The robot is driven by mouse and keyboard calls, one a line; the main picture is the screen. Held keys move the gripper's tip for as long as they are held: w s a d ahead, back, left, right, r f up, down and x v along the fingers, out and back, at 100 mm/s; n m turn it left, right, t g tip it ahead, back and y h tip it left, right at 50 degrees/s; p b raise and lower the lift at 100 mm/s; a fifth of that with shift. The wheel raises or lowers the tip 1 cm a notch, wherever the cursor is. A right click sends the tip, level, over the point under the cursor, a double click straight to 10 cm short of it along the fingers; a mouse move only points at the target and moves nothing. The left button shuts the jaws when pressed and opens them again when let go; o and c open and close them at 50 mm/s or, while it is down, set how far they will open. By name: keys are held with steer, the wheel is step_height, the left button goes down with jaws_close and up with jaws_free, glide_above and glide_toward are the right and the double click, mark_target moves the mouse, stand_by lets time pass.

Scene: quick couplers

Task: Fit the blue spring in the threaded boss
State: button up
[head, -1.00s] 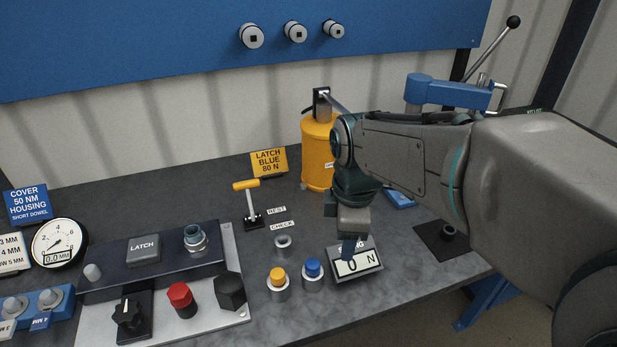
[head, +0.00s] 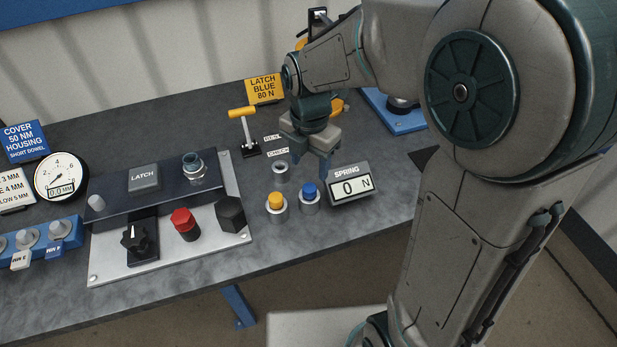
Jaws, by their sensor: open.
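The blue spring (head: 310,191) stands upright in a small grey metal holder, left of the SPRING readout. A round metal fitting with an open top, which looks like the threaded boss (head: 193,165), stands on the right end of the dark LATCH housing (head: 112,208). My gripper (head: 311,160) points down, open and with nothing visible between its fingers. It appears just above the blue spring in the picture, apart from it. The exact height gap cannot be told.
A yellow spring (head: 276,201) in its holder stands just left of the blue one. The SPRING readout (head: 350,185) shows 0 N close on the right. An empty grey ring (head: 280,171) and a yellow-handled lever (head: 246,130) are behind. A red knob (head: 184,222) and black hexagonal knob (head: 231,214) lie leftward.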

mark_target(309, 187)
step_height(309, 187, down, 7)
steer(key=shift+f, duration=0.1)
stand_by(0.3)
steer(key=c, duration=1.2)
